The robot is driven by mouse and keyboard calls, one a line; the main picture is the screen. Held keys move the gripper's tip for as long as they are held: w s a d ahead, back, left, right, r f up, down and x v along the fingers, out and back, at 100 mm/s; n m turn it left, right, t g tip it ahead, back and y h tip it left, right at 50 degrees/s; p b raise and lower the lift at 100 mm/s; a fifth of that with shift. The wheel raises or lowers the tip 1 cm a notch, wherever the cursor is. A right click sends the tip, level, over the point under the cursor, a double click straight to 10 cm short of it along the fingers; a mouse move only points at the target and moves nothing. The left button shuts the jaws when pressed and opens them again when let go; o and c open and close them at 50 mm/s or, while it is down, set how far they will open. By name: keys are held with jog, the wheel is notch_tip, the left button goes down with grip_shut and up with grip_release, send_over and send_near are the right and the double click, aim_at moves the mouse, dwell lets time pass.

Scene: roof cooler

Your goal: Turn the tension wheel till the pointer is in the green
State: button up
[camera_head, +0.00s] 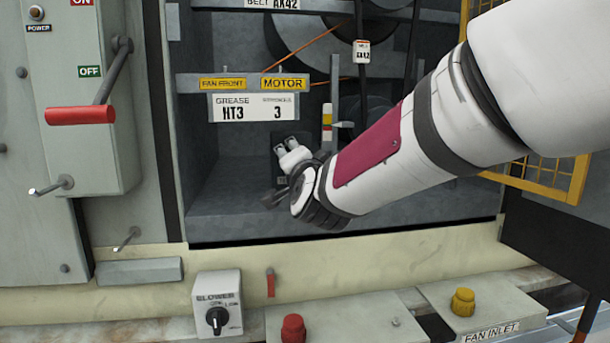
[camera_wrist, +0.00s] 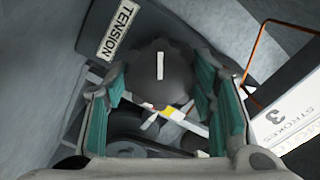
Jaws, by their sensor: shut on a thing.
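The tension wheel (camera_wrist: 160,66) is a dark grey scalloped knob with a white line on its face, beside a TENSION label (camera_wrist: 117,30) in the wrist view. My gripper (camera_wrist: 160,88) is shut on the wheel, with teal pads on either side of it. In the head view my gripper (camera_head: 281,172) is low inside the cabinet and hides most of the wheel. The tension gauge (camera_head: 327,122) is a narrow strip with white, yellow and red bands, with a small grey pointer (camera_head: 343,124) beside it. I cannot make out the green band or the exact reading.
A GREASE HT3 sign (camera_head: 253,106) hangs above my gripper. Belts and a pulley (camera_head: 385,115) stand behind my arm. A yellow mesh guard (camera_head: 545,178) is at the right. A red-handled switch lever (camera_head: 80,115) is at the left, and a BLOWER knob (camera_head: 217,320) is below.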

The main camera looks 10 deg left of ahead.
jog(key=shift+f+m+b, duration=0.1)
jog(key=shift+m+b, duration=0.35)
jog(key=shift+m, duration=0.05)
jog(key=o, duration=1.1)
jog(key=v, duration=1.2)
